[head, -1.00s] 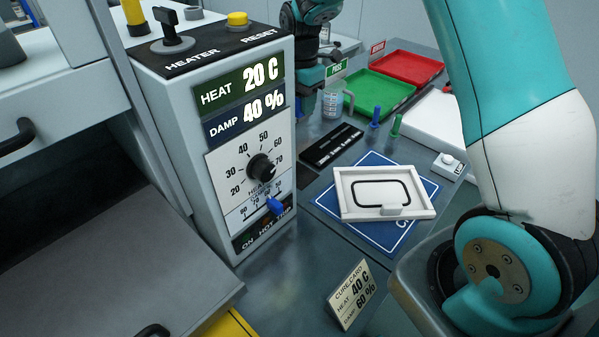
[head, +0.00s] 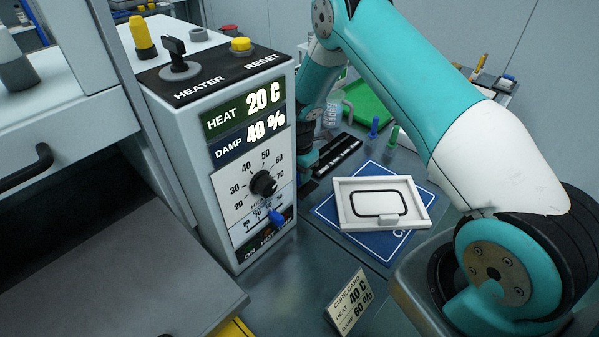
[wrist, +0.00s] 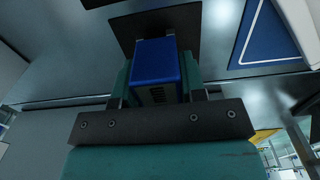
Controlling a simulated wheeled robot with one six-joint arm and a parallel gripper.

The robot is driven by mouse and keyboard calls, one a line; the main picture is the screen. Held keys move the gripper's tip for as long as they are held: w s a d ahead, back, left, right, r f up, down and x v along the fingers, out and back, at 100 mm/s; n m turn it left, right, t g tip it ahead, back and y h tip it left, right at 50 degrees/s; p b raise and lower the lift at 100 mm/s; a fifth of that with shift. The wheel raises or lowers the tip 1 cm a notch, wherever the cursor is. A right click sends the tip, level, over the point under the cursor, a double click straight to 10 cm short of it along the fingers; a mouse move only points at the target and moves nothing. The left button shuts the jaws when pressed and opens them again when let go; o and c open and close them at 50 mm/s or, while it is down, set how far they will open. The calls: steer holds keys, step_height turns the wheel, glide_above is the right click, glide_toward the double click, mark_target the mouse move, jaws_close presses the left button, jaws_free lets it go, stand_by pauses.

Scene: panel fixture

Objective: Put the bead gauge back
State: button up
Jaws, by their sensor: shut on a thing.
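My gripper (wrist: 157,78) is shut on a blue block with small dark slots (wrist: 156,72), which I take to be the bead gauge. The teal fingers press on its two sides. A dark plate (wrist: 126,32) shows beyond the block; I cannot tell whether it touches it. In the head view my gripper is low behind the control box, beside the black slotted strip (head: 340,152), and the held block is hidden there. The white framed panel (head: 360,222) with a black bead loop lies on the blue mat (head: 326,210).
The control box (head: 215,170) with dial stands left of my gripper. Blue (head: 373,130) and green (head: 393,136) pegs stand behind the panel. A green tray (head: 370,104) is at the back. The cure card (head: 349,302) stands in front. Bench between card and mat is clear.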

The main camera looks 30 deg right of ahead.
steer(key=shift+f, duration=0.4)
steer(key=shift+f, duration=0.15)
steer(key=o, duration=1)
steer(key=shift+o, duration=0.2)
step_height(320, 180, up, 12)
steer(key=b, duration=0.3)
